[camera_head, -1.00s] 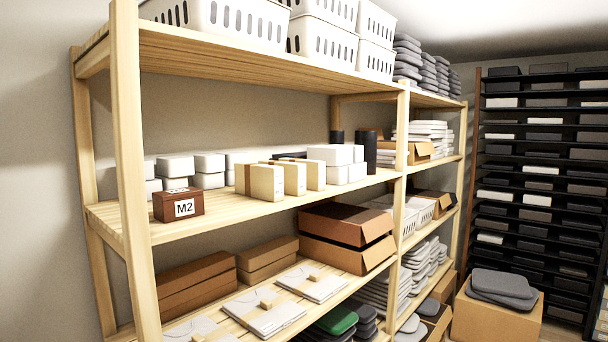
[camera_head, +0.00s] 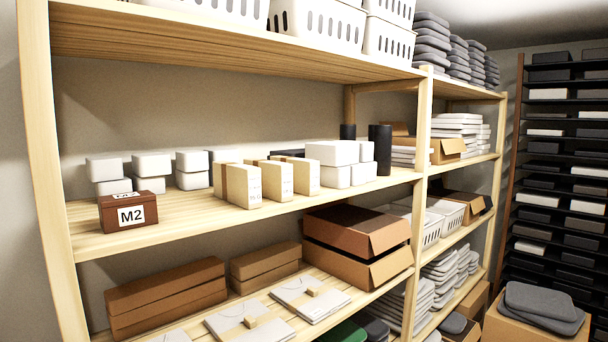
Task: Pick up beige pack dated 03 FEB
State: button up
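Three beige packs stand side by side on the middle shelf, to the right of the brown box marked M2 (camera_head: 127,213). The left beige pack (camera_head: 242,186) has a brown band on its left side. The middle beige pack (camera_head: 274,181) and the right beige pack (camera_head: 304,177) stand just beside it. Small print shows on their front faces, but it is too small to read, so I cannot tell which is dated 03 FEB. My gripper is not in view.
White boxes (camera_head: 335,153) stand right of the packs, and dark cylinders (camera_head: 379,149) beyond them. A wooden upright (camera_head: 422,150) divides the shelves. The shelf board (camera_head: 172,226) is bare in front of the packs. Brown cartons (camera_head: 166,292) lie below.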

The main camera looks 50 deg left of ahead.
aim_at(306, 172)
jog(key=z, duration=0.05)
jog(key=i, duration=1.5)
jog(key=u, duration=3.55)
